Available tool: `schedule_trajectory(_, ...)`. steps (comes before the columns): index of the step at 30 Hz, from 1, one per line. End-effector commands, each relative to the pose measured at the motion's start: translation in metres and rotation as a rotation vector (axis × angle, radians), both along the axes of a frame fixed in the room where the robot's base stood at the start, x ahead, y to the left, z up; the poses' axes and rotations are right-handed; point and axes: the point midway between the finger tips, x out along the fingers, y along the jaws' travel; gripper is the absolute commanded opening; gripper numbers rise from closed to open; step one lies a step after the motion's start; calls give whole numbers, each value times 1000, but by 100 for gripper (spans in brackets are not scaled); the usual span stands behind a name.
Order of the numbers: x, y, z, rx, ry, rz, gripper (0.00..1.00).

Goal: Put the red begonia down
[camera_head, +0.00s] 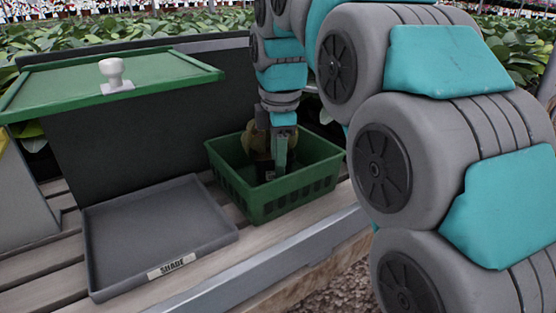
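My gripper (272,160) points down inside a green slatted basket (290,201) on the wooden bench. A brownish, rounded plant top (255,142) shows just behind and beside the gripper, with a dark pot-like shape below it. I cannot make out any red on it, so I cannot tell whether it is the red begonia. My fingers overlap the plant and pot, and whether they are shut on it is hidden. A shallow grey tray (150,232) labelled "SHADE" lies empty to the left of the basket.
A dark upright panel (130,140) stands behind the tray, with a green-rimmed cover (60,89) and white knob (114,72) above it. A grey sloped piece (18,195) is at the far left. The bench's metal front edge (265,268) is close. My arm covers the right side.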

Motion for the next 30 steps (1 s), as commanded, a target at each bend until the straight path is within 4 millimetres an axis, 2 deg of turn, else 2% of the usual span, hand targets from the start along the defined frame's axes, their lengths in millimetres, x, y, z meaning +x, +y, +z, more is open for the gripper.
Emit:
schedule_trajectory(11, 0, 0, 11, 1, -3, 0, 33)
schedule_trajectory(23, -4, -1, 51, 0, -2, 1, 33)
schedule_trajectory(26, -6, -1, 69, 0, 1, 1, 33)
schedule_trajectory(30, -8, -2, 78, 0, 1, 1, 33)
